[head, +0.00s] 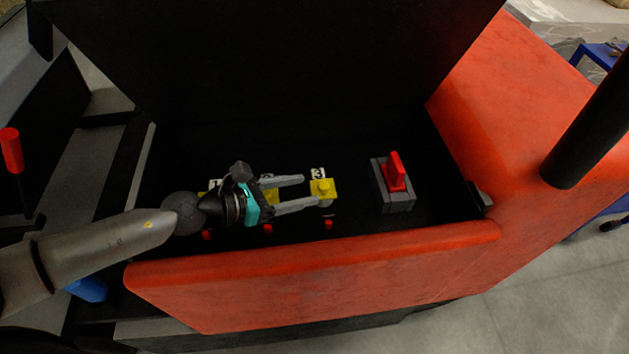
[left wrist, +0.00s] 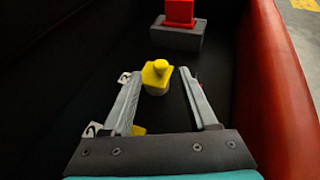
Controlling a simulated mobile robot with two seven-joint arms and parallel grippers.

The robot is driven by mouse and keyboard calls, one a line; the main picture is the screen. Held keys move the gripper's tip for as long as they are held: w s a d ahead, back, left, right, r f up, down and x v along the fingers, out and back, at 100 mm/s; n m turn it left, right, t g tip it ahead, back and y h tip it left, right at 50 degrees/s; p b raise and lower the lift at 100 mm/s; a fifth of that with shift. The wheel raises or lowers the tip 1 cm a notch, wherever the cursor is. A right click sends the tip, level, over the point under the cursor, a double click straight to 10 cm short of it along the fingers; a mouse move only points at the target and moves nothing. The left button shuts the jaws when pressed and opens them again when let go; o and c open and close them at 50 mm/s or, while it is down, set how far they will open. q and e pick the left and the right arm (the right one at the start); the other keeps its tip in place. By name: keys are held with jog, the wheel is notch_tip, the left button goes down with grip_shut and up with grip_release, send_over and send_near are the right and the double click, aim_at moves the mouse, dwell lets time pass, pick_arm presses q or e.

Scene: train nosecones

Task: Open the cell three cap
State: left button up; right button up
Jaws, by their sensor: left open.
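The cell three cap (head: 322,188) is yellow with a small knob on top, and the white label 3 (head: 318,173) stands just behind it. It looks shut on its pale cell. My left gripper (head: 303,192) is open and points right, its fingertips just short of the cap. In the left wrist view the cap (left wrist: 157,74) shows ahead, between the lines of the two fingers (left wrist: 165,85), with no visible contact. The cell two cap (head: 268,182) is partly hidden by my left gripper. The cell one cap (head: 203,194) is mostly hidden behind my wrist. My right gripper is not seen.
A grey block with a red switch (head: 395,172) stands right of the cells. Small red parts (head: 328,224) sit before each cell. The red front wall (head: 320,262) and the black raised lid (head: 270,60) bound the compartment. Dark floor between cell three and the switch is clear.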

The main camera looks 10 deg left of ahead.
aim_at(323, 186)
pick_arm(q)
jog(key=shift+x, duration=2.05)
jog(key=shift+s, duration=0.1)
grip_shut()
